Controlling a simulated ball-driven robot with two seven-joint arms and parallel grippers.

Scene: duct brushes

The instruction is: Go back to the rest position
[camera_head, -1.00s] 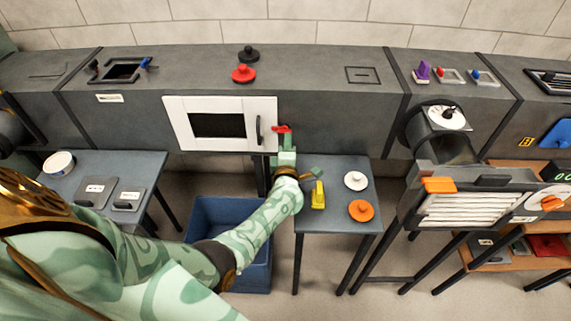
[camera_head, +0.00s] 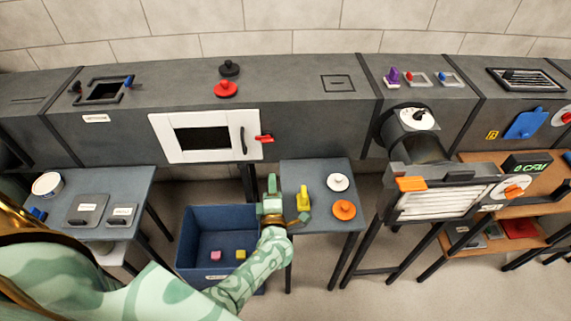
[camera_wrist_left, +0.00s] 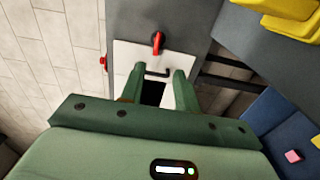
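My left gripper (camera_head: 272,188) is open and empty. It is by the left edge of the small grey table, below the white access door (camera_head: 161,136). In the left wrist view its two fingers (camera_wrist_left: 159,82) stand apart, with the door's black handle and red latch (camera_wrist_left: 158,42) beyond them. In the head view the red latch (camera_head: 265,138) lies sideways at the door's right edge, apart from the gripper. The door looks shut, with a dark window. My right gripper is not in view.
The small grey table (camera_head: 325,220) holds a yellow item (camera_head: 303,201), a white disc (camera_head: 338,182) and an orange disc (camera_head: 344,210). A blue bin (camera_head: 188,240) with a pink and a yellow block stands below left. A filter unit (camera_head: 450,200) is to the right.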

